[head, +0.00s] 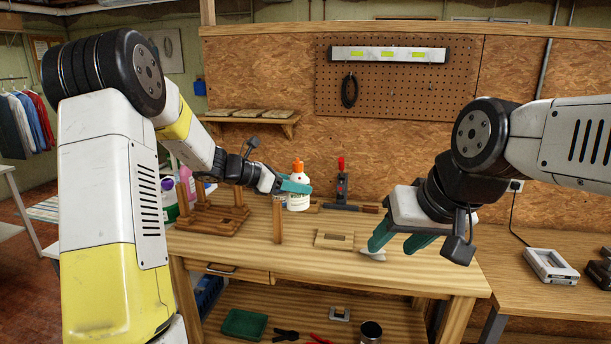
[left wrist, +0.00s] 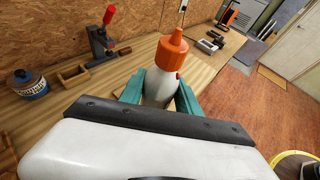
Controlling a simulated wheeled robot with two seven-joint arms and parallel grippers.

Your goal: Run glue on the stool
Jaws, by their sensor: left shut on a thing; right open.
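The glue bottle (head: 298,203), white with an orange cap (head: 298,167), is upright between the teal fingers of my left gripper (head: 296,187), which is shut on it. In the left wrist view the bottle (left wrist: 157,88) stands between both fingers, orange nozzle up. The brown wooden stool (head: 212,221) lies seat down with its legs up at the left of the workbench. A separate wooden leg (head: 278,220) stands upright to its right. My right gripper (head: 396,243) is open and empty above the bench's right part, fingers pointing down.
A slotted wooden block (head: 334,239) lies mid-bench. A clamp with a red handle (head: 341,182) stands behind it. A small pale object (head: 373,254) is by my right fingertips. The bench's front edge (head: 350,283) is mostly clear. A lower shelf holds a green tray (head: 244,324) and tools.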

